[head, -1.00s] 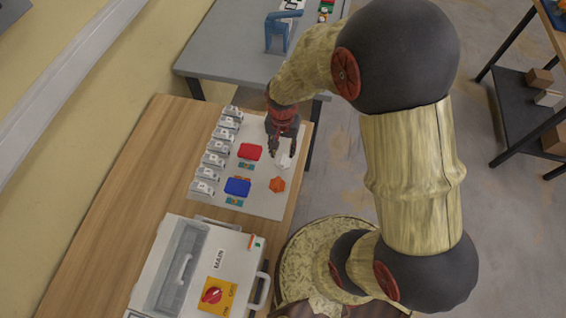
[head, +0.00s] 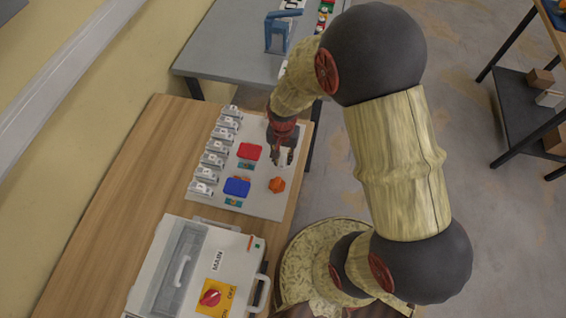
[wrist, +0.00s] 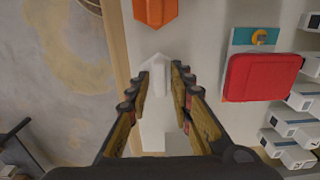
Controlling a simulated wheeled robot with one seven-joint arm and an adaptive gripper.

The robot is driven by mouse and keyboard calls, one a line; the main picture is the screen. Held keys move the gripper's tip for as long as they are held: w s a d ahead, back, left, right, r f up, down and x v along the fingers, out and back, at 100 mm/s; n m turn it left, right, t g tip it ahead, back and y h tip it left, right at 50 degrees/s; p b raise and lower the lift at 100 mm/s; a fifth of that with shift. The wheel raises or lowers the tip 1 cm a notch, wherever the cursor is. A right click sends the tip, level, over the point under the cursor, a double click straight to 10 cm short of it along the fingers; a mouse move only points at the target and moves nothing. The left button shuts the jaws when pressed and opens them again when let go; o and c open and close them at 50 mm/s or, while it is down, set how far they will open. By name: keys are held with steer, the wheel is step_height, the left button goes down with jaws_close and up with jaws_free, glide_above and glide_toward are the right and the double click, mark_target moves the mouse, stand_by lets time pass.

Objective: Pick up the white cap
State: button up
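The white cap (wrist: 155,78) stands on the pale panel, between the two fingers of my gripper (wrist: 159,74) in the wrist view. The fingers are open, one on each side of it, and look close to its sides; I cannot tell whether either touches. In the head view my gripper (head: 283,156) points down over the right part of the panel (head: 258,207), and the white cap (head: 283,159) shows partly between the fingers.
An orange cap (head: 277,185), a blue cap (head: 237,187) and a red cap (head: 249,151) are nearby. Several grey-white socket units (head: 213,160) line the panel's left side. A MAIN switch box (head: 200,268) stands in front. A grey table (head: 225,60) is behind.

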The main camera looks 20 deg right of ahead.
jaws_close()
steer(key=shift+r, duration=0.1)
stand_by(0.3)
